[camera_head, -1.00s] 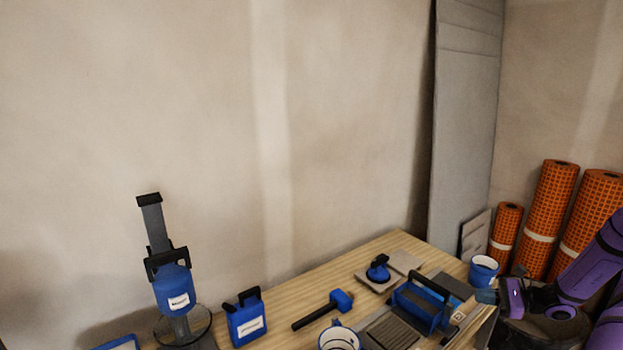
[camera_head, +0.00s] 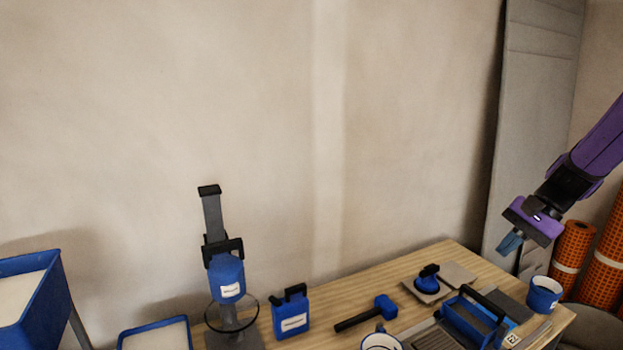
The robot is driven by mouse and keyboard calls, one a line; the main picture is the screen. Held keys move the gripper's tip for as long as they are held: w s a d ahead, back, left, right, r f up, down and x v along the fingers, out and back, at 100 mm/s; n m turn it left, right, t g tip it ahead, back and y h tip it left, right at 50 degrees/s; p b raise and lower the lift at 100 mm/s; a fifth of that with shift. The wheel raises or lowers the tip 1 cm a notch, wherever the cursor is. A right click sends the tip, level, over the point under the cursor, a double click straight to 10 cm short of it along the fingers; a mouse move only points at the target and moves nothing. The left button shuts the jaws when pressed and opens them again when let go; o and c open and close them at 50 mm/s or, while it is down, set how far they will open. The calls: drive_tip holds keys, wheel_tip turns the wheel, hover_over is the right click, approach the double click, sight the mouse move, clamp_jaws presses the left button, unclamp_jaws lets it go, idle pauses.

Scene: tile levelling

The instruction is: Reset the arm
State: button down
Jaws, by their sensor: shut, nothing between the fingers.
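My purple arm comes in from the right edge. My gripper (camera_head: 509,243) points down and to the left, its blue-grey fingers together with nothing between them. It is in the air in front of the grey boards, up and to the left of the blue-and-white cup (camera_head: 543,294), and touches nothing that I can see.
The wooden table (camera_head: 385,292) holds a blue jug (camera_head: 291,312), a mallet (camera_head: 384,306), a suction cup on a tile (camera_head: 428,279) and a blue tool carrier (camera_head: 470,322). A blue dispenser (camera_head: 227,278) stands left. Grey boards (camera_head: 540,110) and orange rolls (camera_head: 571,250) stand right.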

drive_tip(key=s+a+r+n+t+h, duration=0.2)
drive_tip(key=s+a+r+n, duration=0.3)
drive_tip(key=s, duration=0.5)
drive_tip(key=s+a+r+n+t+h, duration=0.2)
drive_tip(key=s+a+r+n+h, duration=0.2)
drive_tip(key=s+r, duration=0.5)
drive_tip(key=shift+s+a+n+t+h, duration=0.3)
drive_tip(key=shift+s+a+n+t, duration=0.15)
drive_tip(key=shift+a, duration=0.8)
